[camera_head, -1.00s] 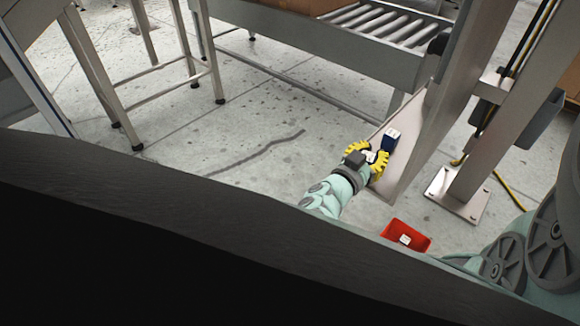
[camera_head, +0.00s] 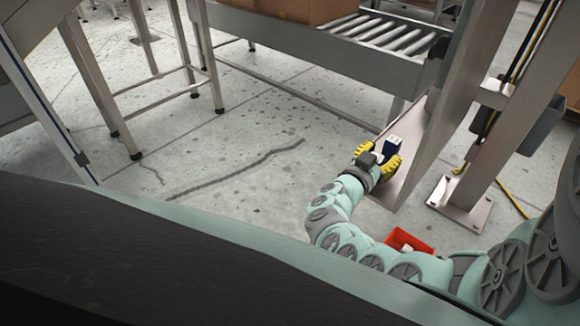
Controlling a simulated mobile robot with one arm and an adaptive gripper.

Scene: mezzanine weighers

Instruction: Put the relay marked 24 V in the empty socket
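My gripper (camera_head: 380,157), with yellow fingers, is over the metal panel at the right of centre. A small white piece shows between its fingers; I cannot tell whether it is a held relay or part of the gripper. A dark blue block with a white top (camera_head: 392,144) stands on the panel just beyond the fingers. Whether it is a relay in a socket is too small to tell. The red bin (camera_head: 424,247) is partly hidden behind my arm, with a small white item (camera_head: 405,248) in it. No 24 V marking can be read, and no empty socket can be made out.
The metal panel (camera_head: 414,160) rises into a tall upright beside my gripper. A steel post with a base plate (camera_head: 462,200) stands to its right, with a yellow cable. A roller conveyor (camera_head: 390,35) with a cardboard box is behind. Open floor (camera_head: 240,150) lies left.

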